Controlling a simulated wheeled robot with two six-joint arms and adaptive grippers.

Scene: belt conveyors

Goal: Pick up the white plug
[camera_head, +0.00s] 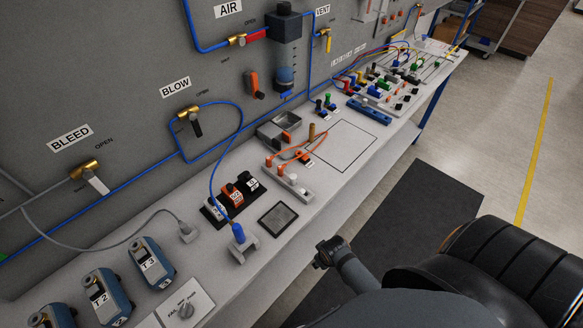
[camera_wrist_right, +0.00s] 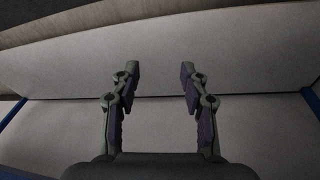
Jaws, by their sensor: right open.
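A pale, whitish plug (camera_head: 187,232) sits on the bench top near the back panel, at the end of a grey cable that curves in from the left. My right gripper (camera_head: 322,255) is beyond the front edge of the bench, well to the right of the plug and apart from it. In the right wrist view, my right gripper (camera_wrist_right: 160,72) is open, with nothing between its fingers. The plug does not show in that view. My left gripper is in neither view.
Blue-grey units marked T2 (camera_head: 102,296) and T3 (camera_head: 150,262) stand left of the plug. A black-and-red connector block (camera_head: 232,195) and a blue plug in a grey holder (camera_head: 239,234) lie to its right. The bench front edge (camera_wrist_right: 160,97) crosses the wrist view.

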